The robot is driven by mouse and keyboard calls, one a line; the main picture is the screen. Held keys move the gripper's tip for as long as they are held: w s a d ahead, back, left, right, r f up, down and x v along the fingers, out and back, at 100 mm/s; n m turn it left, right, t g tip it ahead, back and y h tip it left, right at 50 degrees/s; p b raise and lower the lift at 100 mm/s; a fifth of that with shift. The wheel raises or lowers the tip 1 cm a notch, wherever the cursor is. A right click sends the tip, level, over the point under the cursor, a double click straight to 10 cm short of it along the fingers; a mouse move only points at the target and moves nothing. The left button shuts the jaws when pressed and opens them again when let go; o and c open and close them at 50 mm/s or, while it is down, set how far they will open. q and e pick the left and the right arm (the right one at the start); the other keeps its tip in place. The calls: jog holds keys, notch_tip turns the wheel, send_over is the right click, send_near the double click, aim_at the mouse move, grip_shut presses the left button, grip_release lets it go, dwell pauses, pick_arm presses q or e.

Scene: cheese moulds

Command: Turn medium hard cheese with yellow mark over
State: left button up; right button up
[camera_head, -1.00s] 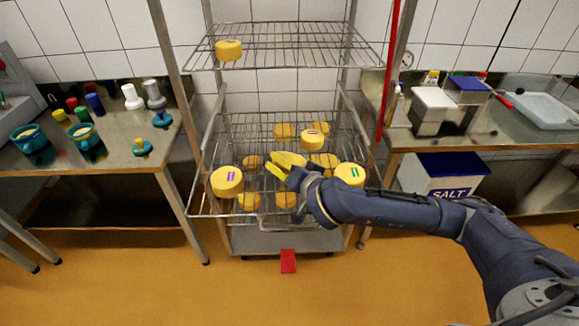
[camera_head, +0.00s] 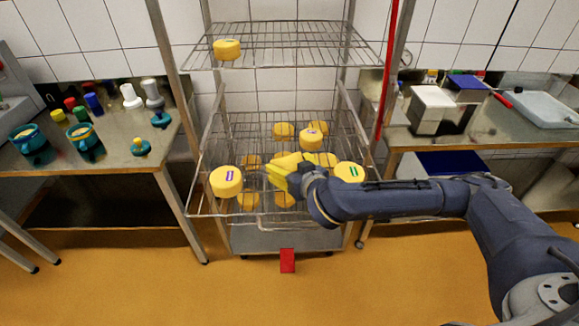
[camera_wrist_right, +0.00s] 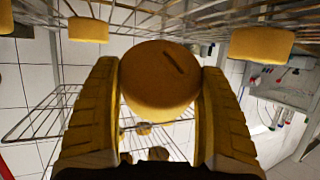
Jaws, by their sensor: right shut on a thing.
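My right gripper (camera_head: 278,170) has yellow fingers and is over the middle shelf of the wire rack. In the right wrist view, its fingers (camera_wrist_right: 160,75) are shut on the sides of a round yellow cheese (camera_wrist_right: 158,88) with a small dark mark on its face. The mark's colour cannot be told there. In the head view the fingers largely hide this cheese. A purple-marked cheese (camera_head: 226,182) stands at the shelf's left front, a green-marked one (camera_head: 349,172) at the right, and another purple-marked one (camera_head: 312,139) behind. My left gripper is out of view.
The wire rack (camera_head: 262,216) has an upper shelf (camera_head: 300,48) with one cheese (camera_head: 227,50) at its left front. Several cheeses lie lower down. Tables stand on both sides; the left one (camera_head: 145,178) holds teal moulds (camera_head: 86,139). A red object (camera_head: 288,261) is at the rack's front.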

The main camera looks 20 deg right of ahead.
jog(key=o, duration=1.1)
jog(key=shift+s, duration=0.1)
jog(key=shift+s+d, duration=0.25)
jog(key=shift+s, duration=1.45)
jog(key=shift+s+d, duration=0.2)
jog(key=shift+s, duration=1.5)
